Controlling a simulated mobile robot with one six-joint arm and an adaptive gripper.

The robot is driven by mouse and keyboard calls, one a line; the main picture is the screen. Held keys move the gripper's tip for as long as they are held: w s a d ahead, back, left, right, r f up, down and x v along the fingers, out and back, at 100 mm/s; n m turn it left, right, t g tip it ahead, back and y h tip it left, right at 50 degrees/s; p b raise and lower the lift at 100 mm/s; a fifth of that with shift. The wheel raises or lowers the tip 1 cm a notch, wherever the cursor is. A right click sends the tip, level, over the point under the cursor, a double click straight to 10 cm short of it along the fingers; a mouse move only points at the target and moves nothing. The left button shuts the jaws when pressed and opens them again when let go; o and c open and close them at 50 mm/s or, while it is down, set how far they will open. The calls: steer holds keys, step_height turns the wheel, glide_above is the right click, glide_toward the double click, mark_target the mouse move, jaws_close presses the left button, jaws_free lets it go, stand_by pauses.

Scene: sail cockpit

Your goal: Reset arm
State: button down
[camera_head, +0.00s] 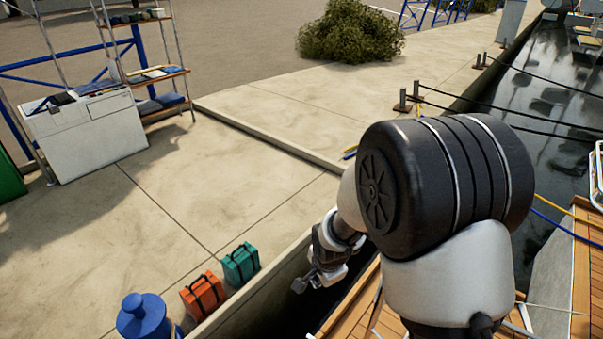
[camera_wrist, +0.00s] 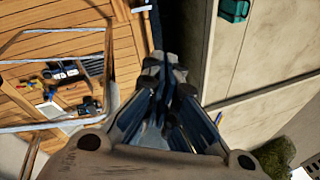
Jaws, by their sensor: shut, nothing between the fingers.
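My gripper (camera_head: 311,282) shows in the head view at the end of my arm, left of a large dark joint of mine. It hangs over the dark gap between the concrete quay and the wooden deck. In the wrist view my gripper (camera_wrist: 164,66) has its fingertips together with nothing between them. It touches nothing that I can see. Part of my arm is hidden behind the dark joint in the head view.
A white cabinet (camera_head: 88,135) and shelf rack (camera_head: 155,75) stand farther back. The wooden deck (camera_wrist: 35,70) holds small items. Open concrete lies mid-quay.

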steer(key=s+d+r+n, duration=0.4)
steer(key=s+r, duration=0.4)
steer(key=r, duration=0.3)
steer(key=s+d+r+n, duration=0.45)
steer(key=s+r, duration=0.35)
steer(key=r, duration=0.3)
steer(key=s+r+n+t, duration=0.1)
steer(key=s+n, duration=0.3)
steer(key=s, duration=0.5)
steer(key=shift+d+r+h, duration=0.3)
